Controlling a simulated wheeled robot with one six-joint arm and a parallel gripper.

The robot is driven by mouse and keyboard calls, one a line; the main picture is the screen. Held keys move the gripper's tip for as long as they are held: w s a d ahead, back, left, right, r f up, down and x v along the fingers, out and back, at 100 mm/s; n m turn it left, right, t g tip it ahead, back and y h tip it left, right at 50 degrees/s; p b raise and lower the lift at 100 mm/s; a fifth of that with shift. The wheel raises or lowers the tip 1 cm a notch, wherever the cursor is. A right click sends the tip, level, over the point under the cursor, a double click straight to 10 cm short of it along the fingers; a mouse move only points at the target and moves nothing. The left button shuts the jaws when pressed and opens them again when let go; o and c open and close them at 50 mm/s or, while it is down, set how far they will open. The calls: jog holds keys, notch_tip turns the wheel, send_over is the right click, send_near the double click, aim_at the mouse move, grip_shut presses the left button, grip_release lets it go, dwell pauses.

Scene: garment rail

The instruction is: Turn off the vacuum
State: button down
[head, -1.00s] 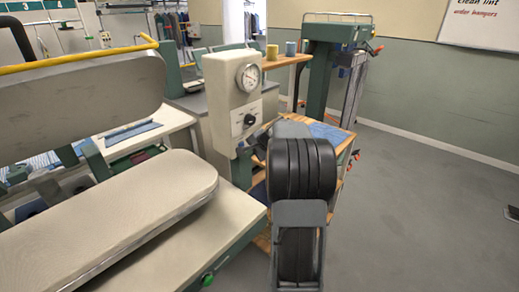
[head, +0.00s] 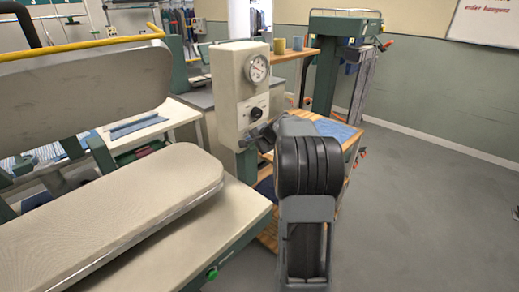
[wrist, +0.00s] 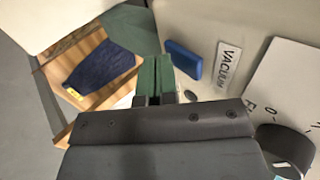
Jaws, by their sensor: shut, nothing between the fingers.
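In the wrist view a blue switch piece (wrist: 183,60) sits on a cream surface beside a label reading VACUUM (wrist: 229,66). Whether it is set on or off I cannot tell. My gripper (wrist: 156,72) is shut and empty, its tips just left of and close to the blue piece; contact cannot be made out. In the head view the cream control box (head: 240,85) carries a round gauge (head: 257,68) and a black knob (head: 256,113). My arm's dark end reaches the box's lower right, where the blue piece and label are not visible.
The cream padded press (head: 130,200) fills the left, with a green button (head: 212,274) at its front edge. A wooden table with blue cloth (head: 338,130) stands behind my arm. A wooden shelf (head: 295,56) holds two cups. The floor at right is clear.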

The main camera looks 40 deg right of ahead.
jog(key=shift+w+a+r, duration=0.15)
jog(key=shift+a+r, duration=0.1)
jog(key=shift+a, duration=0.05)
jog(key=shift+r, duration=0.1)
jog(key=shift+r+p, duration=0.6)
jog(key=shift+r, duration=0.1)
jog(key=shift+d, duration=0.1)
jog(key=s+f+b+v, duration=0.1)
jog(key=v, duration=1.2)
jog(key=shift+s+d+f+b, duration=0.15)
jog(key=shift+s+d+b, duration=0.1)
jog(key=shift+b, duration=0.1)
